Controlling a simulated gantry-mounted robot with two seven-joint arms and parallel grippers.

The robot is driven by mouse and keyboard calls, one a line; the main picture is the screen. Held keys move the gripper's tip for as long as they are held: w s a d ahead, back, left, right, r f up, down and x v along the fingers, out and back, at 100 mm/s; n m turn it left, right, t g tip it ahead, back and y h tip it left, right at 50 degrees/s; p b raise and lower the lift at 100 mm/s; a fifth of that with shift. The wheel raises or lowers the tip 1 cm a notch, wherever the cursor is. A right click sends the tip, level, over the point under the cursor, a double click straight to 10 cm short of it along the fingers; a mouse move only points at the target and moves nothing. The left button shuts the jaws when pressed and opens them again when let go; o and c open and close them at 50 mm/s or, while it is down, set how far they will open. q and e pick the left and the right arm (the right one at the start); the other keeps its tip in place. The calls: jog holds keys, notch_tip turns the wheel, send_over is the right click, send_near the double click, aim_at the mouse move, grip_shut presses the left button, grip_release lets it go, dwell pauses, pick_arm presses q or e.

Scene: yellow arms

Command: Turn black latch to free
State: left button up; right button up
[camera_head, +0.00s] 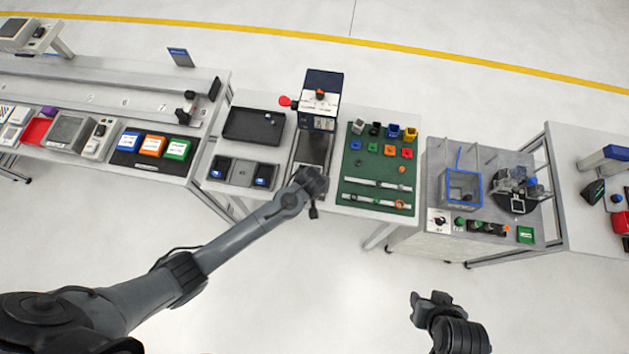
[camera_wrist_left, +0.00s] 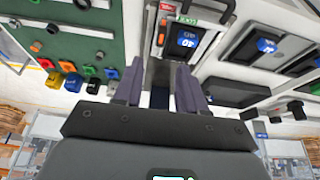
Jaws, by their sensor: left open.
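My left gripper (camera_head: 312,183) is over the near part of the middle table, in front of the blue-and-white station (camera_head: 319,113). The station has a red knob at its left and an orange knob on top. In the left wrist view, the left gripper (camera_wrist_left: 156,85) is open and empty, with its two dark fingers apart. Beyond the fingertips is a black-framed unit (camera_wrist_left: 181,40) with a blue label and an orange-red part. I cannot make out for certain which part is the black latch. My right gripper (camera_head: 432,303) is over the floor at the lower right, away from the tables.
A dark tray (camera_head: 254,125) and two black bins with blue items lie left of the left gripper. A green board (camera_head: 374,160) with coloured blocks and metal rails lies to its right. A grey table (camera_head: 436,155) with a blue-edged box stands further right. The front floor is clear.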

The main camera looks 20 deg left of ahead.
pick_arm(q)
jog(key=shift+s+r, duration=0.25)
jog(key=shift+r, duration=0.35)
